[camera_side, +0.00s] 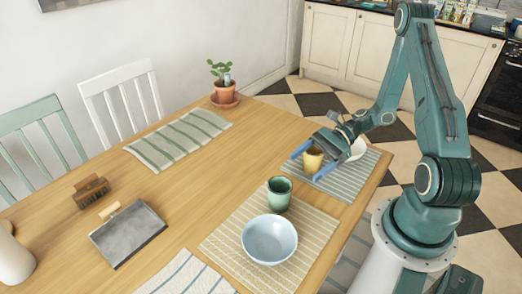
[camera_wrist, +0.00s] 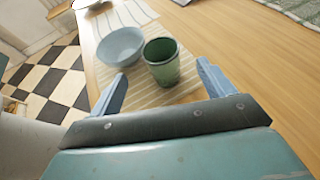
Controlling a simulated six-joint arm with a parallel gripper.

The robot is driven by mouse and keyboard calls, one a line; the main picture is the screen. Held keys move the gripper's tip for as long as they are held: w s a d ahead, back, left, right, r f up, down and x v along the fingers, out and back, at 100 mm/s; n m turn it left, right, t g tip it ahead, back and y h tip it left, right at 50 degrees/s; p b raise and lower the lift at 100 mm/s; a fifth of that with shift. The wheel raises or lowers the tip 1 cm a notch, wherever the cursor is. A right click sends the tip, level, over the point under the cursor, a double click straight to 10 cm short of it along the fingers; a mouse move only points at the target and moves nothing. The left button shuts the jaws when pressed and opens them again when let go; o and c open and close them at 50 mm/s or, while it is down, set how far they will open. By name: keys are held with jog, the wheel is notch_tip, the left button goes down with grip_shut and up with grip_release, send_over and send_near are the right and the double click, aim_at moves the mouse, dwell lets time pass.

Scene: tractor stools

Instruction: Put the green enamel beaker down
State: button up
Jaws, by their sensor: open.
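The green enamel beaker (camera_side: 279,194) stands upright on a beige striped mat (camera_side: 222,243), touching or just beside a pale blue bowl (camera_side: 270,239). My gripper (camera_side: 307,162) is open, with its blue fingers pointing toward the beaker but apart from it. The yellow cup is not visible there.
A grey-green striped mat (camera_side: 345,178) lies under my gripper, with a white round item (camera_side: 357,149) near it. A dustpan (camera_side: 128,233), a brush (camera_side: 91,190) and a potted plant (camera_side: 224,88) stand on the table. Bare wood (camera_side: 205,187) lies left of the beaker.

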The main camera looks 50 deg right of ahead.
jog(key=shift+r, duration=0.1)
dwell(0.3)
jog(key=s+a+r+n+g+h, duration=0.1)
jog(key=a+r+n+g+h, duration=0.2)
jog(key=r+n, duration=0.4)
jog(key=s+a+r+n+g+h, duration=0.1)
jog(key=a+r+n+h, duration=0.1)
jog(key=r+n+h, duration=0.4)
jog(key=s+a+r+n+t+h, duration=0.2)
jog(key=s+r+n+t+h, duration=0.1)
jog(key=s+r+n, duration=0.6)
jog(key=shift+s+a+r+n+t, duration=0.35)
jog(key=shift+r+t, duration=0.35)
jog(key=shift+r, duration=1.25)
jog(key=shift+w, duration=0.1)
